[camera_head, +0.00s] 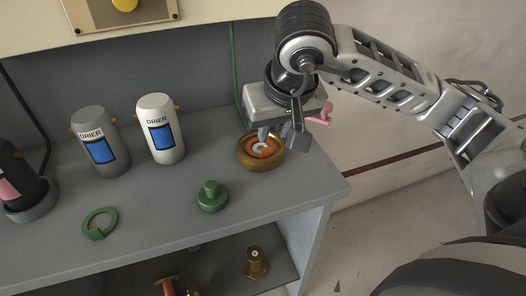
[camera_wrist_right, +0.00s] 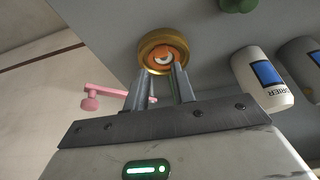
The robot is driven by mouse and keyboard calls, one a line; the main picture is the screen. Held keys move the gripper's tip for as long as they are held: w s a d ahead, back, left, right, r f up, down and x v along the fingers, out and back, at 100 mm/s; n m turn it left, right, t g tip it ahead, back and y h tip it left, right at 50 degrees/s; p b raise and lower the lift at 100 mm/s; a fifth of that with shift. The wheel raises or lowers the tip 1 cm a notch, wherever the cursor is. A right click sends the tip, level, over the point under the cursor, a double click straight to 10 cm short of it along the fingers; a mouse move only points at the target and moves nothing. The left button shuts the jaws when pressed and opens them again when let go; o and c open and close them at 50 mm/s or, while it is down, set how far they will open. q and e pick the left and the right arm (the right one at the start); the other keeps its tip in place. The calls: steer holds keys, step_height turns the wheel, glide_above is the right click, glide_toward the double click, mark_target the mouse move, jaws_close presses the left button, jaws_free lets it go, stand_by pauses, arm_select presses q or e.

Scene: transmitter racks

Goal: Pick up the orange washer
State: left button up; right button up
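The orange washer (camera_head: 262,154) lies in a round brass dish (camera_head: 246,158) near the right end of the grey shelf top. A pale grey piece shows at its centre. My right gripper (camera_head: 276,134) points down just over the dish and partly hides its far side. In the right wrist view, the two fingers (camera_wrist_right: 162,75) are apart, with the washer (camera_wrist_right: 160,50) just beyond their tips. I see nothing held between them. Whether the tips touch the washer I cannot tell. My left gripper is not in view.
A white drier bottle (camera_head: 161,133) and a grey one (camera_head: 101,147) stand left of the dish. A green knobbed cap (camera_head: 211,197) and a green ring (camera_head: 99,223) lie nearer the front edge. A pink lever (camera_head: 321,115) shows beside my right gripper. Brass fittings (camera_head: 256,263) stand on the lower shelf.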

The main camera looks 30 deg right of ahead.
mark_target(266, 148)
steer(key=shift+x, duration=3.6)
steer(key=shift+w+a+r, duration=0.1)
jaws_close()
